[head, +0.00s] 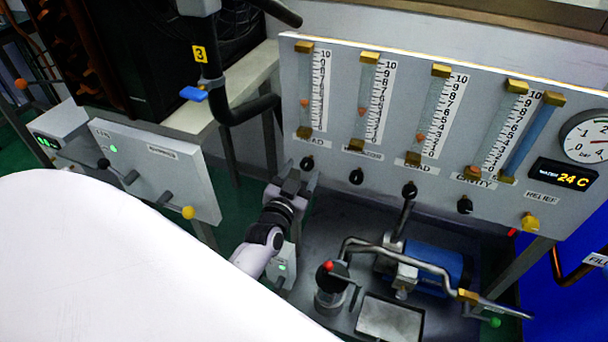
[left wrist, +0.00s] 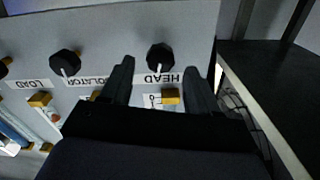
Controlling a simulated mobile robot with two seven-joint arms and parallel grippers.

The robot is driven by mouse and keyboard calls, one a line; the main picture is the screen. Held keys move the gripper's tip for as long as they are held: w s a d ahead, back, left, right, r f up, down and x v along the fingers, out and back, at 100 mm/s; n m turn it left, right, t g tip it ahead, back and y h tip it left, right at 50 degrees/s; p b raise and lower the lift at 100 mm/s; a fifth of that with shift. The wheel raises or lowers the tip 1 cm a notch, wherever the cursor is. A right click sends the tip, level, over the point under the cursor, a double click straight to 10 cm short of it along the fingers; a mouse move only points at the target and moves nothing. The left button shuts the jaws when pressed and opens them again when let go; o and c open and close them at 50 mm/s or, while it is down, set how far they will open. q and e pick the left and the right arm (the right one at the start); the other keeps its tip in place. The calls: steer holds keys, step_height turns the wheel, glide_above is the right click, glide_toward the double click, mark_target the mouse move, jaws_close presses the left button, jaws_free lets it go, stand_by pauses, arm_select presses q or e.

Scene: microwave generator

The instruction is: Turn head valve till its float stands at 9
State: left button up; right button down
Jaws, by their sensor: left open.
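The head valve is a black knob (head: 307,163) below the leftmost flow tube (head: 305,80) on the grey panel. That tube's small orange float (head: 304,102) stands well below 9, roughly near 4; the exact reading is hard to make out. My left gripper (head: 291,181) is open and empty, just below and left of the knob in the head view. In the left wrist view, the panel appears upside down, and the head knob (left wrist: 159,57) shows between the two open fingertips (left wrist: 160,70). I cannot tell whether they touch it. My right gripper is not in view.
Similar knobs sit to the right, the nearest being the isolator knob (head: 356,176). A pressure gauge (head: 590,138) and a 24 C display (head: 563,175) are at the panel's right. Below are a blue pump (head: 438,268) and pipes. A black hose (head: 245,112) hangs left of the panel.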

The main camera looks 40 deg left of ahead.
arm_select(q)
steer(key=shift+b+x, duration=0.3)
steer(key=shift+x, duration=0.7)
steer(key=c, duration=1.1)
steer(key=shift+o, duration=0.3)
